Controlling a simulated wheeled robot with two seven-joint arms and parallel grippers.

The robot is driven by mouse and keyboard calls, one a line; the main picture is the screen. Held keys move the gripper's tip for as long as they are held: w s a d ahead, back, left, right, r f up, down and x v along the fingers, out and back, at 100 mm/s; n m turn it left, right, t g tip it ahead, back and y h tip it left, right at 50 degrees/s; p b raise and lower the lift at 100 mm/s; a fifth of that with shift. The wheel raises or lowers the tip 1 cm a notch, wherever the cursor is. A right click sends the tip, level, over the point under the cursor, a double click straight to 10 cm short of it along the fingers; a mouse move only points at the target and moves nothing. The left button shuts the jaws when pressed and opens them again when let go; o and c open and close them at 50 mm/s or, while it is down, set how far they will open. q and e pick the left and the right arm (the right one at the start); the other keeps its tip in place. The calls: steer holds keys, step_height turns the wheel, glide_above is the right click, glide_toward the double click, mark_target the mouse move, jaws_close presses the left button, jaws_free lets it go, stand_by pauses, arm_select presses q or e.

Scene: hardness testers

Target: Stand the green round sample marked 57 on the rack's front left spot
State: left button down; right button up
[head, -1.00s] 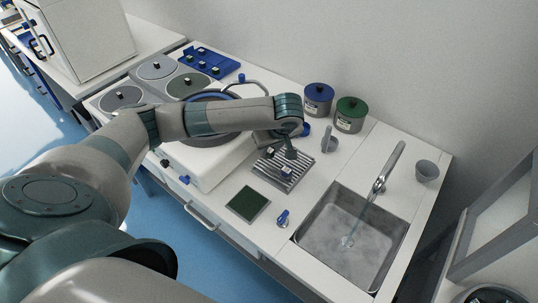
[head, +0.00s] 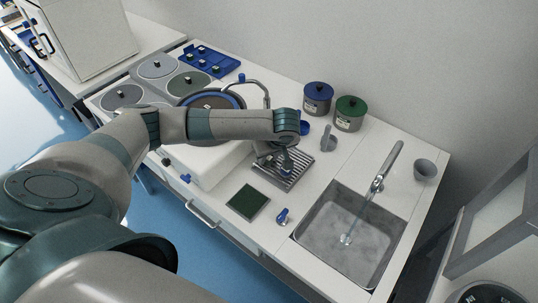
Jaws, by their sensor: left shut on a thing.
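The ribbed metal rack (head: 297,172) stands on the white counter, left of the sink. My left gripper (head: 283,163) is low over the rack, with its arm crossing above the polishing machine. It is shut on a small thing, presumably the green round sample. The sample is mostly hidden by the gripper and too small to tell, and its mark 57 cannot be read. I cannot tell whether it touches the rack. The gripper and wrist cover part of the rack, including its far left side. My right gripper is not in view.
A dark green square pad (head: 248,202) lies in front of the rack. A sink (head: 340,262) with running tap is at the right. Blue (head: 318,98) and green (head: 350,113) lidded jars stand behind. A blue tray (head: 212,62) with several samples is at the back left.

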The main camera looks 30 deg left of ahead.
arm_select(q)
steer(key=c, duration=1.3)
jaws_free()
steer(key=shift+f, duration=0.15)
steer(key=shift+c, duration=0.2)
steer(key=shift+v, duration=0.8)
steer(key=b+v, duration=0.2)
steer(key=v, duration=0.8)
steer(key=shift+r, duration=0.3)
steer(key=shift+d, duration=0.1)
